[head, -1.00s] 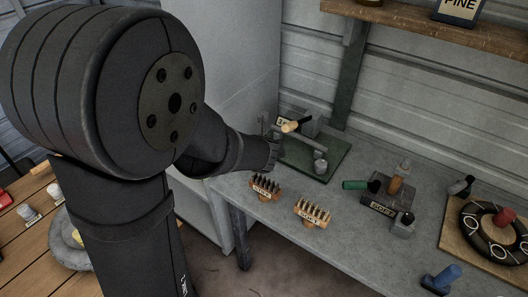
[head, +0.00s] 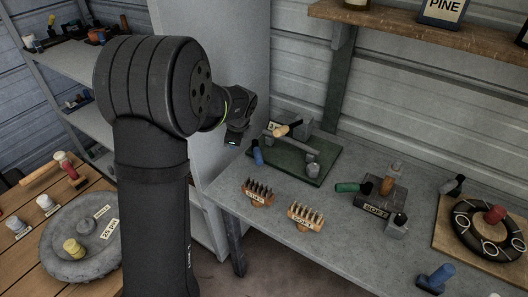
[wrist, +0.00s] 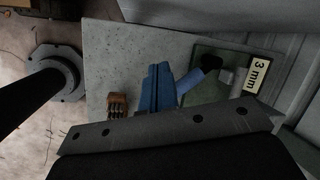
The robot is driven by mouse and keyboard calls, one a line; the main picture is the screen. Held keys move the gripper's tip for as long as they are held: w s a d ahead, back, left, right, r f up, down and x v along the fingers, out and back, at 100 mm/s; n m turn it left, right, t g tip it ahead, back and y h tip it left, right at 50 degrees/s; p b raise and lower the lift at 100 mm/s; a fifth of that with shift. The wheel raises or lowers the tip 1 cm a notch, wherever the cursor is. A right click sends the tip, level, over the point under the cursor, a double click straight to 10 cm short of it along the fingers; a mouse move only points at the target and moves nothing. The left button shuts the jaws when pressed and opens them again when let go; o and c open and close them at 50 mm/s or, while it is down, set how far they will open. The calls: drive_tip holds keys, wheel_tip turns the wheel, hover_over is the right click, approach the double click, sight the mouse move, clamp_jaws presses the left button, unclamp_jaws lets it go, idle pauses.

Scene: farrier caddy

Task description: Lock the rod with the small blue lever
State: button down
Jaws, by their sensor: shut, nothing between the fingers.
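The small blue lever (head: 257,155) stands at the left edge of a dark green board (head: 322,178) on the grey bench in the head view. A grey rod (head: 296,145) lies across the board behind it. A cream handle (head: 282,131) with a black end is at the rod's far side. My gripper (head: 235,139) is shut and empty, up and to the left of the blue lever and apart from it.
Two wooden blocks with upright bits, one on the left (head: 258,192) and one on the right (head: 306,213), stand in front of the board. A green-handled fixture (head: 375,189) is to the right. A pale cabinet wall (head: 200,160) stands close behind my arm.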

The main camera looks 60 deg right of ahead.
sight(257, 154)
drive_tip(key=s+d+n+g+h, duration=0.1)
drive_tip(key=s+d+n+g, duration=0.3)
drive_tip(key=d+g, duration=0.3)
drive_tip(key=x, duration=0.8)
drive_tip(key=shift+w+f, duration=0.1)
drive_tip(key=shift+f, duration=0.3)
drive_tip(key=shift+m, duration=0.3)
drive_tip(key=shift+w+a+m, duration=0.2)
drive_tip(key=shift+a+m, duration=0.05)
drive_tip(key=shift+m, duration=0.05)
